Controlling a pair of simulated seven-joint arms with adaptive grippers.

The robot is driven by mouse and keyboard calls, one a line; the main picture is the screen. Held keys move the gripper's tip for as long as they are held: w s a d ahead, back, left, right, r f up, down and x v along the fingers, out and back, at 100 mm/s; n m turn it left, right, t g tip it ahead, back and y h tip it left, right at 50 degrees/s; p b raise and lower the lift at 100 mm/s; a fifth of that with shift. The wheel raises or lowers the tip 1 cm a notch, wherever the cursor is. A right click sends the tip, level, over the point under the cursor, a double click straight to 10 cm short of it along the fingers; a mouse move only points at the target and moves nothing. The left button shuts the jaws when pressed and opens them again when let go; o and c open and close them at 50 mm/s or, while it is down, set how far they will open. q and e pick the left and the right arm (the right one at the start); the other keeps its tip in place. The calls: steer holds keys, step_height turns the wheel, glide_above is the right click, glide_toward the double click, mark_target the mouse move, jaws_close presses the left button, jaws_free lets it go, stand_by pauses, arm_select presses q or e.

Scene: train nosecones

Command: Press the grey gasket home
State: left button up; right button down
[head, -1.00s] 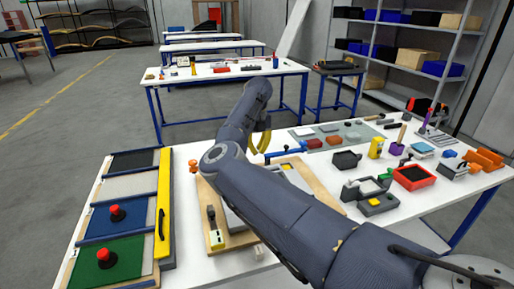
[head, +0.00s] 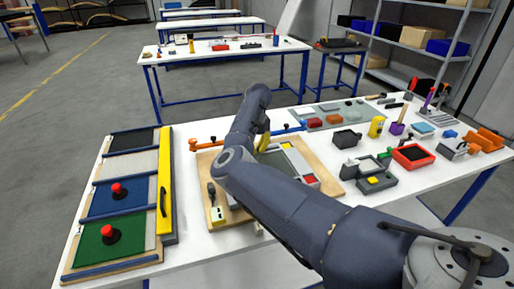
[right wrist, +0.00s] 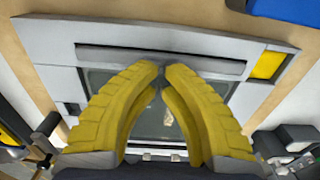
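A light grey panel (right wrist: 55,50) with a dark glass window (right wrist: 150,115) fills the middle of the right wrist view. It lies on a wooden board, and part of it shows in the head view (head: 299,165). A darker grey strip (right wrist: 115,57), which looks like the gasket, runs along the window's edge. My right gripper (right wrist: 163,68) has its yellow fingertips together over the strip; I cannot tell whether they touch it. In the head view the right gripper (head: 263,141) is low over the board, and my arm hides much of the panel. My left gripper is out of view.
The wooden board (head: 331,183) lies mid-table. Left of it is a tray with red knobs (head: 118,190) and a yellow bar (head: 165,185). Grey fixtures and a red bin (head: 413,156) crowd the right.

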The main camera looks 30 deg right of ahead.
steer(key=shift+f, duration=0.1)
steer(key=shift+s+f, duration=0.15)
steer(key=shift+f, duration=0.85)
steer(key=shift+a, duration=0.1)
steer(key=shift+r, duration=0.35)
step_height(320, 180, up, 14)
steer(key=shift+f, duration=0.1)
